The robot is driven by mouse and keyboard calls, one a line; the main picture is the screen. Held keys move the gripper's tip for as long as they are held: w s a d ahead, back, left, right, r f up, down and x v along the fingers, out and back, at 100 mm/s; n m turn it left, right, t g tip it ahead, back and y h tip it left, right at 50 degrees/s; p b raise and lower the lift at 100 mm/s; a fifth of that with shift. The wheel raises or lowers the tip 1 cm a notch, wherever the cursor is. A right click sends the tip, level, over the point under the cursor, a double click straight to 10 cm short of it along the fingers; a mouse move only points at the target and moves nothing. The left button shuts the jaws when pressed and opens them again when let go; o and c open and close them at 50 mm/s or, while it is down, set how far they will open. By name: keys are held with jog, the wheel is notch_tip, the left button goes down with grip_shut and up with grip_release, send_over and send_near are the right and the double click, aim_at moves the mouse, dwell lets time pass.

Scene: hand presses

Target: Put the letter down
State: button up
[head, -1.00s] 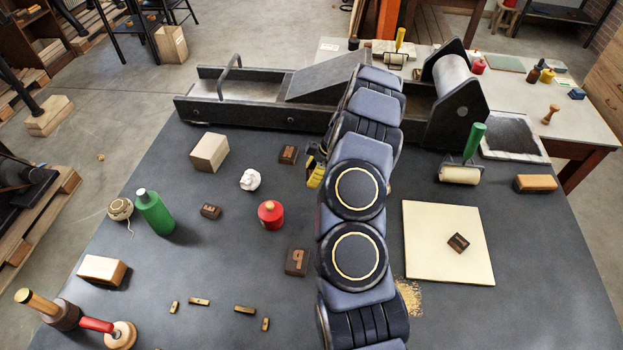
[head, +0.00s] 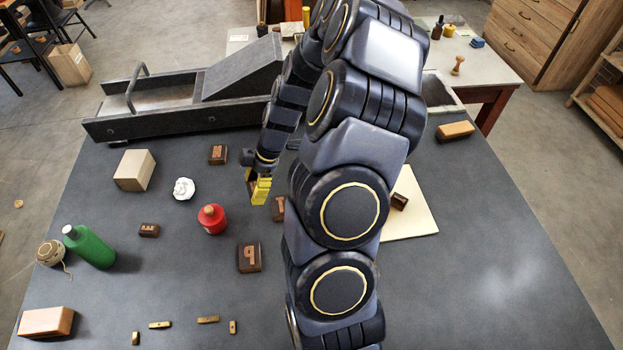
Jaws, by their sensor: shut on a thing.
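My gripper (head: 259,190), with yellow fingers, is low over the left-middle of the dark table, right of the red pot (head: 212,218). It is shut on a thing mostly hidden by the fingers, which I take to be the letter. A brown wooden letter block (head: 278,208) shows just right of the fingertips, partly behind my arm. I cannot tell whether it is the held one or lies on the table. Other letter blocks lie apart: a large one (head: 249,257) nearer the front, one (head: 217,154) behind, a small one (head: 149,230) at left, and one (head: 399,201) on the cream board (head: 415,222).
A press bed (head: 180,95) spans the back left. Several small brass pieces (head: 208,320) lie in front. The right front table is clear. My arm hides the middle.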

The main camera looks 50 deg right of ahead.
jog(key=s+d+r+m, duration=0.1)
jog(key=s+d, duration=0.3)
jog(key=s, duration=0.7)
jog(key=s+d+m, duration=0.1)
jog(key=s+d, duration=0.4)
jog(key=s, duration=0.6)
jog(key=w+d+f, duration=0.1)
jog(key=d+f, duration=0.1)
jog(key=d, duration=0.2)
jog(key=w+d+f, duration=0.1)
jog(key=d+f, duration=0.2)
jog(key=w+d+f, duration=0.1)
jog(key=d+f, duration=0.2)
jog(key=d, duration=0.1)
jog(key=shift+w+d+f, duration=0.25)
jog(key=shift+w+d, duration=0.1)
jog(key=shift+w, duration=0.05)
jog(key=shift+w+d+f, duration=0.2)
jog(key=shift+d+f, duration=0.2)
jog(key=shift+f, duration=0.1)
jog(key=shift+d+f+t, duration=0.1)
jog(key=shift+f+t, duration=0.2)
jog(key=shift+f, duration=1.3)
jog(key=shift+f, duration=0.1)
jog(key=o, duration=0.8)
